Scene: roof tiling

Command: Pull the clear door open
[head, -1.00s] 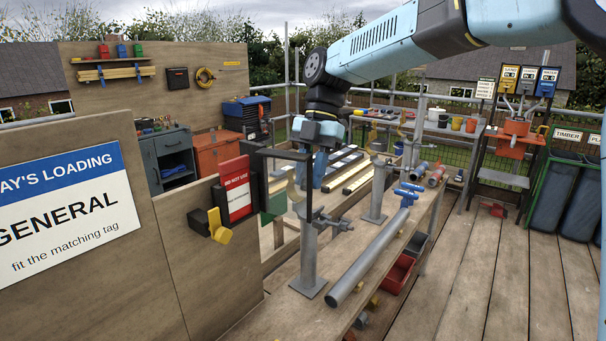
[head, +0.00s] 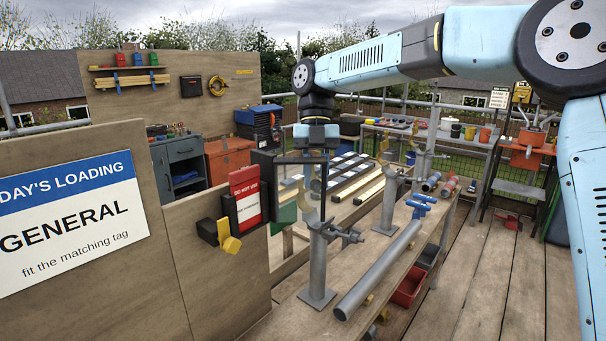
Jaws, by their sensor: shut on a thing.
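The clear door (head: 301,159) shows as a thin dark frame around a see-through pane. It stands swung out to the right of a dark wall box (head: 229,211) on the plywood panel. A red and white card marked "DO NOT USE" (head: 246,196) sits at the box. My gripper (head: 317,150) is above and at the door's outer upper part, shut on the door's edge or handle. The fingertips are small and partly hidden, so the exact grip point is unclear.
A long pipe (head: 378,270) lies on the bench.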

